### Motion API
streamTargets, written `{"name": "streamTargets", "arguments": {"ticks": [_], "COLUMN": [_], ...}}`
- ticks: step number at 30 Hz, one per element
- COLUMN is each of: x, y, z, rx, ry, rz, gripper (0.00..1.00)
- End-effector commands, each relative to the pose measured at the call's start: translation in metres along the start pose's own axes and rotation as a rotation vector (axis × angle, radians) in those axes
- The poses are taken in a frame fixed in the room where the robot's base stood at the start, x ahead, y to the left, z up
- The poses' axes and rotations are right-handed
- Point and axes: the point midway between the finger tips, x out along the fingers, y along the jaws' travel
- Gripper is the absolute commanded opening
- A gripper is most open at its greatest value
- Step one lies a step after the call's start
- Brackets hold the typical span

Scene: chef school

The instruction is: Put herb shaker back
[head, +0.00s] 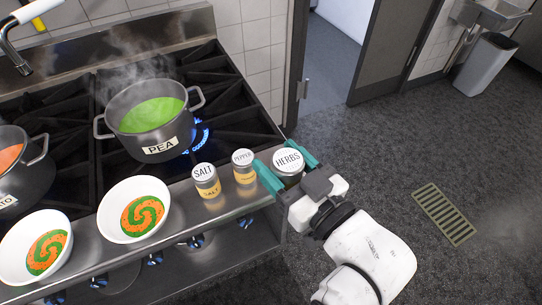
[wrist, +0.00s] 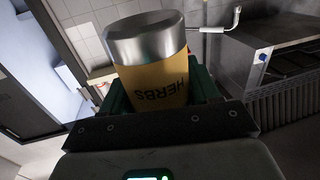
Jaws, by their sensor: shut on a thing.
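The herb shaker (head: 288,160) has a silver lid marked HERBS and is at the right end of the stove's front ledge. My gripper (head: 285,174) is shut on it, with a green finger on each side. In the wrist view the shaker (wrist: 152,75) shows its yellow HERBS label and silver lid between the green fingers. The salt shaker (head: 206,181) and pepper shaker (head: 243,167) stand upright on the ledge to its left. I cannot tell whether the herb shaker's base touches the ledge.
A steaming pot marked PEA (head: 150,122) stands on a lit blue burner. Two white bowls (head: 105,222) of orange and green soup sit on the ledge to the left. Another pot (head: 38,163) is at the left edge. Open grey floor (head: 350,150) lies right of the stove.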

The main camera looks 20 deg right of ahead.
Motion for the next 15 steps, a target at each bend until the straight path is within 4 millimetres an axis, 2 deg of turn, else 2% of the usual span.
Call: {"name": "streamTargets", "arguments": {"ticks": [2,5,15], "x": [-0.001,0.007,0.069], "y": [0.001,0.008,0.051], "z": [-0.004,0.000,0.030], "rx": [0.000,0.000,0.000], "ry": [0.002,0.001,0.001], "rz": [-0.001,0.000,0.001], "gripper": [0.24,0.24,0.24]}}
